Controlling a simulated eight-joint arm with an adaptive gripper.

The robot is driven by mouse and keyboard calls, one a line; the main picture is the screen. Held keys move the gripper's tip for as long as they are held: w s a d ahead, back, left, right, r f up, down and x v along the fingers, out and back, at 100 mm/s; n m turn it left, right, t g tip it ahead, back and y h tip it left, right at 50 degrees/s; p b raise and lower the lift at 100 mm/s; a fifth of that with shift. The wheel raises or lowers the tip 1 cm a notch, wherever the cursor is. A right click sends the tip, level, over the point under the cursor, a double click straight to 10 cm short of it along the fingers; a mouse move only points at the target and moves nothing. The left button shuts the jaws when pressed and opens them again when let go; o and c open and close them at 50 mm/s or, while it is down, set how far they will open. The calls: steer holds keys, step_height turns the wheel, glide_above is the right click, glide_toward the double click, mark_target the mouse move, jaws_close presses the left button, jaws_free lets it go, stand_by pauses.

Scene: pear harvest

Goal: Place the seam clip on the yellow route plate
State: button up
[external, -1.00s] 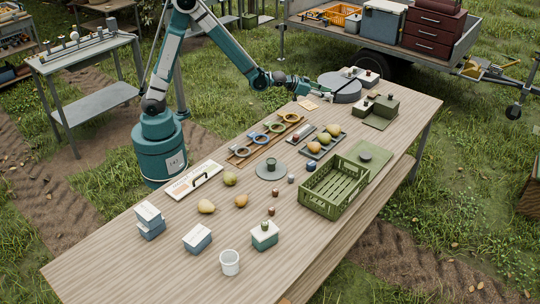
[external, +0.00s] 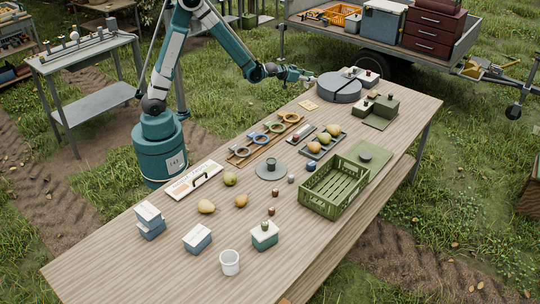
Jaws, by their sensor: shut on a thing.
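My gripper (external: 304,78) is at the far end of the table, raised just left of the grey round block. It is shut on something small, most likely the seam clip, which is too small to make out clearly. A small pale yellow plate (external: 308,105), which looks like the yellow route plate, lies flat on the table below and nearer the camera than my gripper. Nothing clearly shows on it. The grey round block (external: 338,90) has a dark seam line across its top.
A wooden tray of coloured rings (external: 239,154), a dark tray of pears (external: 311,154) and a green crate (external: 323,205) stand nearer the camera. Green boxes (external: 386,105) stand right of the round block. The tabletop around the pale plate is mostly clear.

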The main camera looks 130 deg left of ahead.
steer(key=shift+s+f, duration=0.1)
steer(key=shift+f, duration=1.35)
steer(key=shift+f, duration=0.15)
steer(key=b, duration=0.2)
glide_above(308, 105)
steer(key=shift+a+f, duration=0.15)
steer(key=shift+f, duration=2.85)
steer(key=shift+f, duration=0.1)
steer(key=shift+f+b, duration=0.4)
steer(key=shift+f, duration=1.35)
steer(key=shift+f, duration=0.1)
steer(key=o, duration=0.4)
steer(key=shift+f, duration=0.1)
steer(key=shift+c, duration=0.2)
steer(key=o, duration=0.4)
